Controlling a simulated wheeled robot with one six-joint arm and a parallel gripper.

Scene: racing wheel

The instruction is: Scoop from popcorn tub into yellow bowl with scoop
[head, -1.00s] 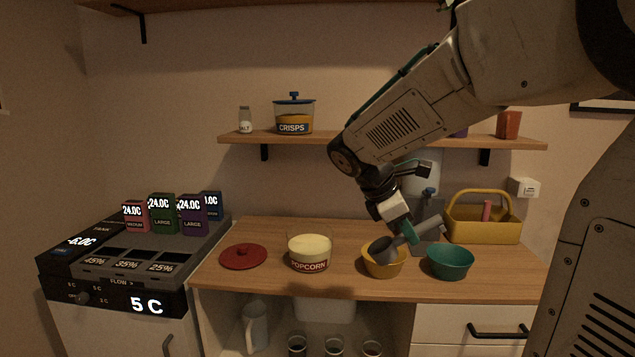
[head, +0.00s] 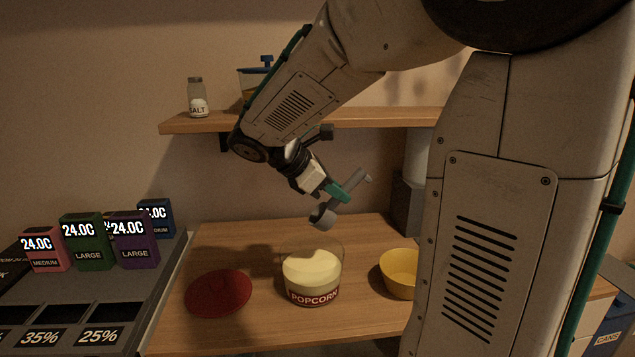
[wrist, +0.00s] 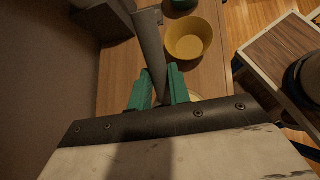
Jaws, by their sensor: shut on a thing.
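My gripper (head: 334,191) is shut on the handle of the grey scoop (head: 323,215). The scoop's cup hangs above the back rim of the popcorn tub (head: 313,296), apart from the popcorn in the head view. The tub is clear with a red label and pale yellow popcorn inside. The yellow bowl (head: 401,283) stands to the right of the tub, partly hidden behind my arm. In the wrist view the green fingers (wrist: 160,92) close around the scoop handle (wrist: 150,45), and the yellow bowl (wrist: 188,40) lies beyond to the right. I cannot tell whether the scoop holds popcorn.
A dark red lid (head: 218,293) lies left of the tub. A shelf (head: 190,124) with a salt shaker (head: 197,98) runs above the counter. A machine with coloured boxes (head: 88,241) stands at the left. The counter behind the lid (head: 240,240) is clear.

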